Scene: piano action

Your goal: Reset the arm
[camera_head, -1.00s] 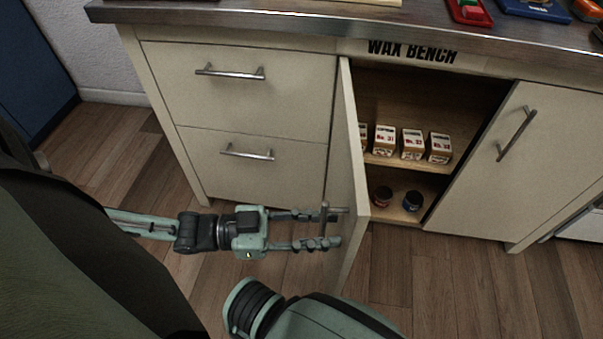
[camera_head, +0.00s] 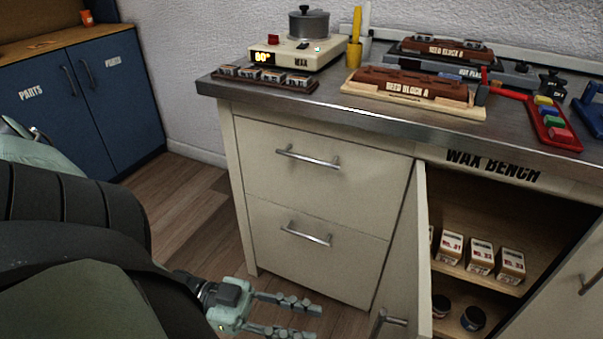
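My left gripper (camera_head: 316,322) is at the bottom of the head view, pointing right, its two fingers apart with nothing between them. It is a short way left of the open cabinet door (camera_head: 404,265) and its metal handle (camera_head: 386,322), apart from both in the picture. My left arm's dark and pale green links fill the left side. My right gripper is not in view.
The wax bench (camera_head: 330,115) carries a pot (camera_head: 309,24) on a warmer, bed blocks (camera_head: 415,88) and a red tray (camera_head: 548,125). Small boxes (camera_head: 480,257) and jars (camera_head: 473,318) stand inside the open cabinet. A blue parts cabinet (camera_head: 85,90) stands at left. Floor between is clear.

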